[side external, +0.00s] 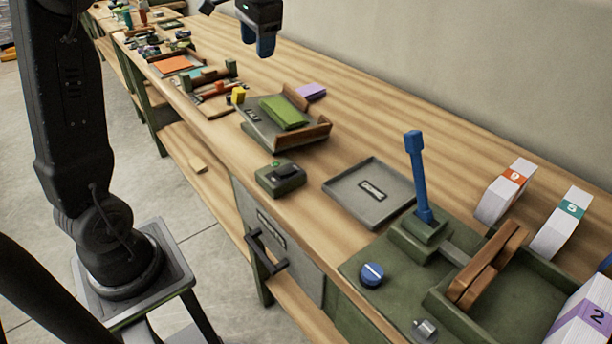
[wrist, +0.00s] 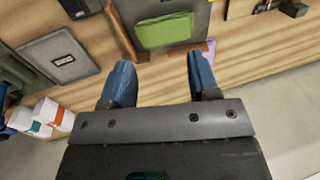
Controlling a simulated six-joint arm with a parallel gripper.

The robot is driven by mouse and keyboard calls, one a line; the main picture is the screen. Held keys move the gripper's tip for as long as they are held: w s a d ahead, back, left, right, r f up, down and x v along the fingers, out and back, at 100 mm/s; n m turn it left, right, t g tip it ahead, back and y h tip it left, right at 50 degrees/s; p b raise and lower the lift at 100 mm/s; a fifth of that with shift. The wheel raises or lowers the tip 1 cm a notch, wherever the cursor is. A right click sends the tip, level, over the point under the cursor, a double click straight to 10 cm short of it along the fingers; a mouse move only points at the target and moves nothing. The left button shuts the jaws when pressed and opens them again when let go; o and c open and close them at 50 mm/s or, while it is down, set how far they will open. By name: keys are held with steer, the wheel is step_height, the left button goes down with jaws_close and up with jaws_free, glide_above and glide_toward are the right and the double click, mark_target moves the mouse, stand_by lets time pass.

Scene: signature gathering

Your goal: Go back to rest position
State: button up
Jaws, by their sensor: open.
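My gripper (side external: 265,45) hangs at the top of the side view, above the far edge of the bench and clear of everything on it. In the wrist view my gripper (wrist: 160,85) shows two blue fingers spread wide with nothing between them. The green pad also shows in the wrist view (wrist: 165,32), just ahead of the fingers. A purple piece (side external: 312,91) lies on the bench behind the tray.
A flat grey tray (side external: 350,186) with a label and a small green device (side external: 281,178) sit nearer. A green press with a tall blue lever (side external: 418,175) stands at right, by banded paper stacks (side external: 501,194). Bare wood (side external: 370,115) lies along the wall.

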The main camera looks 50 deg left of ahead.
steer(key=s+d+f+t+h, duration=0.1)
steer(key=s+d+f+t, duration=0.1)
steer(key=s+d, duration=0.7)
steer(key=s+d+f+t+h, duration=0.1)
steer(key=s+d+f+t, duration=0.2)
steer(key=s+d, duration=0.7)
steer(key=shift+s+f, duration=0.25)
steer(key=shift+f, duration=0.65)
